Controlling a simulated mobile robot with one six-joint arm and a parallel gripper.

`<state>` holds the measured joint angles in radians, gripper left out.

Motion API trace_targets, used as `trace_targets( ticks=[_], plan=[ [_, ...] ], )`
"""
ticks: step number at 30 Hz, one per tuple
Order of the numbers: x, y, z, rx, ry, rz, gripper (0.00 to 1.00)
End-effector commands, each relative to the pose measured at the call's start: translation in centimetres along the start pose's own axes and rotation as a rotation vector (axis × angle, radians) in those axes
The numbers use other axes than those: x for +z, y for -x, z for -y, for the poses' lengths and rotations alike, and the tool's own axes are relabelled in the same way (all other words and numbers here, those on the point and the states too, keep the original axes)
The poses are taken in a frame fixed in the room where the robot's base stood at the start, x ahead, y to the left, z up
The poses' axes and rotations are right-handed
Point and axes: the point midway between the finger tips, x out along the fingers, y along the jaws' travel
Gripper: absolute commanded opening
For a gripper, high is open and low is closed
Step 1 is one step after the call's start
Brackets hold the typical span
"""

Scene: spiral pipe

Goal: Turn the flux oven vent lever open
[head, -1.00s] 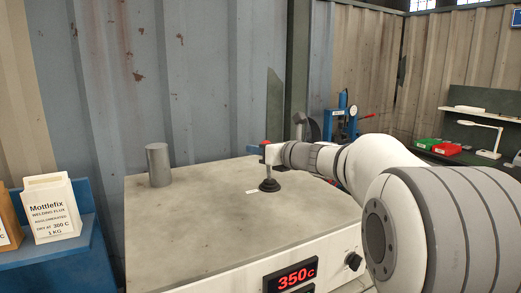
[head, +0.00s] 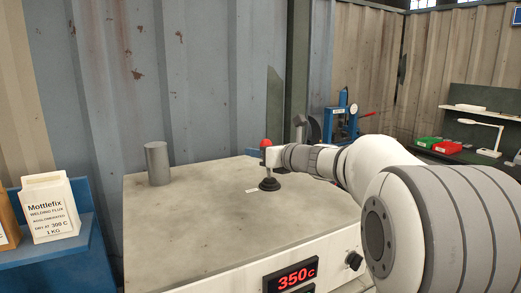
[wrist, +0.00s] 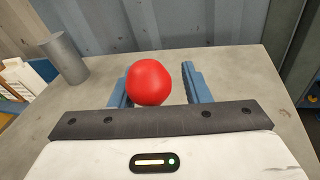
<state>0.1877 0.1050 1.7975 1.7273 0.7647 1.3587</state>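The vent lever has a red ball knob (head: 265,143) above a black ribbed base (head: 269,184) on the oven top (head: 200,205). My gripper (head: 266,156) is at the knob, just above the base, and hides most of the lever's shaft. In the wrist view the red knob (wrist: 149,82) sits between the two blue fingers of my gripper (wrist: 158,75). The fingers are apart. The knob overlaps the left finger in the picture, and a clear gap shows to the right finger. Whether the left finger touches the knob or shaft cannot be told.
A grey metal cylinder (head: 158,164) stands at the oven's back left. A small white label (head: 251,191) lies beside the lever base. The oven front has a red 350C display (head: 290,277) and a black knob (head: 354,260).

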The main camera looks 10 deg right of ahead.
Motion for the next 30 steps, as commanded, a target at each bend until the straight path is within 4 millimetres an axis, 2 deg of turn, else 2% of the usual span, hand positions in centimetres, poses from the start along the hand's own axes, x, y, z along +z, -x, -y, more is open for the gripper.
trace_targets(
  ticks=[3,11,14,24,30],
  plan=[
    [0.3,0.1,-0.1,0.001,0.002,0.004,0.52],
    [0.5,0.3,-0.2,0.002,0.003,0.008,0.52],
    [0.5,1.2,-0.1,0.0,0.005,0.01,0.52],
    [0.4,6.8,-0.2,0.0,0.005,0.01,0.52],
    [0.4,8.0,-0.2,0.002,0.003,0.008,0.52]
  ],
)
